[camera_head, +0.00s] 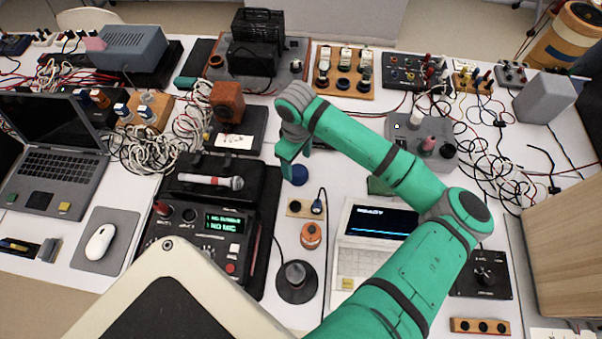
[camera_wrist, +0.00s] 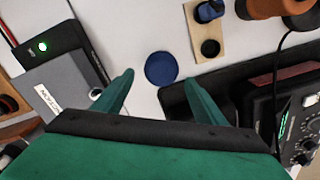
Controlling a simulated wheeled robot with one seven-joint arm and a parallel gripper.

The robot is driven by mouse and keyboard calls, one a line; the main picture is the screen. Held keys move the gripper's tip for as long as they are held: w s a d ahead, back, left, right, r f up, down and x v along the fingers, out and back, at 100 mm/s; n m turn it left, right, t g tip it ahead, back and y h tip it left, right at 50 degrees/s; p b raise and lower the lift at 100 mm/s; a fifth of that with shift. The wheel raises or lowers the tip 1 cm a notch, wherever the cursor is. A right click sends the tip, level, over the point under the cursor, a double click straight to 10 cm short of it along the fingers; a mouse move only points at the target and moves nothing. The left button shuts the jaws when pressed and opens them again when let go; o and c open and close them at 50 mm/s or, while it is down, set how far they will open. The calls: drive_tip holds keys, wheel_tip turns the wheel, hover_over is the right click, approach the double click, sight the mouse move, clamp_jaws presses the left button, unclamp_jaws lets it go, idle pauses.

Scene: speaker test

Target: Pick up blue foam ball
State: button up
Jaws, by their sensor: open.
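The blue foam ball (camera_wrist: 161,69) shows in the wrist view as a dark blue round thing on the white table, just beyond and between my fingertips. In the head view the ball (camera_head: 299,175) sits right beside my gripper (camera_head: 290,152), partly hidden by it. My gripper (camera_wrist: 157,84) is open and empty, its green fingers spread to either side of the ball. I see no contact between the fingers and the ball.
A wooden block with a blue plug (camera_head: 316,207) lies near the ball. A black device with a green display (camera_head: 228,222) and a microphone (camera_head: 210,181) stand to the left. A small white laptop (camera_head: 372,230) is to the right. Bare white table (camera_head: 330,165) shows around the ball.

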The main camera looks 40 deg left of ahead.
sight(297, 168)
drive_tip(key=shift+a+f, duration=0.15)
drive_tip(key=shift+f, duration=3.1)
drive_tip(key=shift+c, duration=0.6)
drive_tip(key=c, duration=0.9)
